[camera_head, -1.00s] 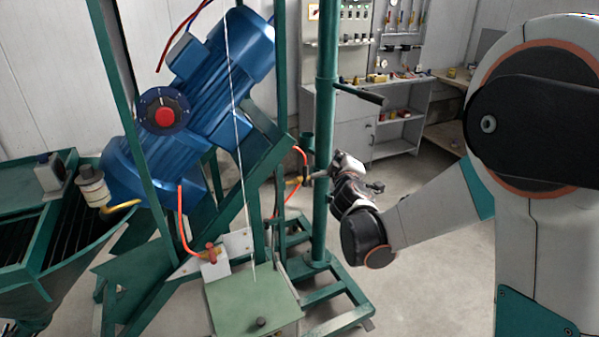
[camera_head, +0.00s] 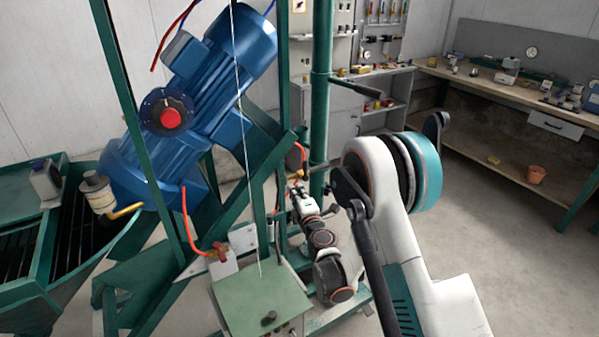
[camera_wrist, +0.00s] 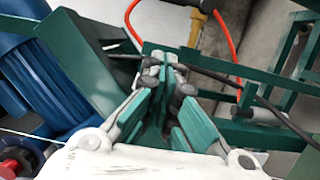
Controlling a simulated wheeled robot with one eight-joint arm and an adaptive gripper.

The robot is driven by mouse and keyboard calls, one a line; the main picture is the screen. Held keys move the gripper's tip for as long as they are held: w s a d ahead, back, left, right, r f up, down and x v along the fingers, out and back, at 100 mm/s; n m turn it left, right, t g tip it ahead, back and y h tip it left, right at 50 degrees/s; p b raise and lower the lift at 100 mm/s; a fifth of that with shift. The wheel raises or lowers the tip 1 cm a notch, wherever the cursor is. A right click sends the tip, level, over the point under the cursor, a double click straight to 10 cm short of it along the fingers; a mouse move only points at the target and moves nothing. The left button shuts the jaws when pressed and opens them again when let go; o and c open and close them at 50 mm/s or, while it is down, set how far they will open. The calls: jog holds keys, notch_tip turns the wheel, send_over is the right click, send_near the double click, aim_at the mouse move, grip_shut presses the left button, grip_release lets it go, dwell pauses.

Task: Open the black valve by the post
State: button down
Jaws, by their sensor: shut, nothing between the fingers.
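The green post (camera_head: 321,110) stands right of the blue motor in the head view. Beside it, a small dark valve handle (camera_head: 319,165) shows by a brass fitting (camera_head: 297,176) on an orange hose; its exact position is hard to tell. The brass fitting also shows at the top of the wrist view (camera_wrist: 207,6). My gripper (camera_head: 296,190) is low in front of the post, just below and left of the handle. In the wrist view my gripper (camera_wrist: 170,66) has its fingers together, empty. Contact with the valve cannot be made out.
A blue motor (camera_head: 230,75) on a green frame stands to the left. A red-handled valve (camera_head: 219,247) sits above a green box (camera_head: 262,300). A black lever (camera_head: 355,88) sticks out from the post higher up. A workbench (camera_head: 510,92) lines the right; open floor lies before it.

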aim_at(306, 170)
dwell(0.4)
jog(key=w+b, duration=0.3)
jog(key=w, duration=0.8)
jog(key=shift+w, duration=0.3)
jog(key=shift+d, duration=0.1)
